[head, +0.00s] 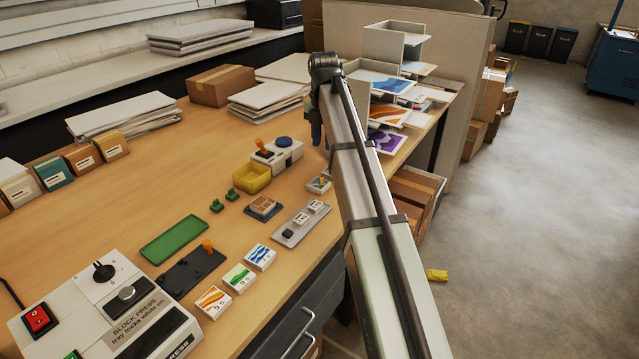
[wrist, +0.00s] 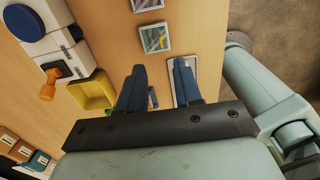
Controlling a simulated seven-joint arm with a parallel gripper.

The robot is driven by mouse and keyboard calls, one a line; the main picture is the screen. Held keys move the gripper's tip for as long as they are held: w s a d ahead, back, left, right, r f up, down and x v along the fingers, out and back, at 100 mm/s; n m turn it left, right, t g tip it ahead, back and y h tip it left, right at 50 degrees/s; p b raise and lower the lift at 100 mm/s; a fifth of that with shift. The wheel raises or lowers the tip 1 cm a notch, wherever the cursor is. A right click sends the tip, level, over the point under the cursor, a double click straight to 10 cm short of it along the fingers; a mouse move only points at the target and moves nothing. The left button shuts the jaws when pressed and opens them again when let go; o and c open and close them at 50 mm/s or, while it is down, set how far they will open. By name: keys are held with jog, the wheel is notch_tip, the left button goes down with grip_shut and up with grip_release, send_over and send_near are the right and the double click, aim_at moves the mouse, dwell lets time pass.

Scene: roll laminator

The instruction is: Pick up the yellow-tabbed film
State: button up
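A small light-framed holder (head: 319,185) with a bit of yellow on it lies on the bench right of the yellow bin. It appears to be the yellow-tabbed film's place, but the film is too small to make out clearly. It seems to be the framed piece (wrist: 155,38) with a yellowish streak in the wrist view, beyond my fingertips and apart from them. My gripper (wrist: 158,72) is open, with its two dark blue fingers apart and nothing held between them. In the head view my gripper (head: 317,134) hangs above the bench, partly hidden by my arm.
The yellow bin (head: 252,179) and a machine with an orange lever (head: 280,154) stand close by. A second framed piece (wrist: 147,4) shows at the wrist view's top edge. Bare bench lies between them.

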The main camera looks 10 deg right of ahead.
aim_at(323, 178)
notch_tip(323, 178, down, 12)
jog(key=shift+s+f, duration=0.1)
grip_shut()
dwell(0.8)
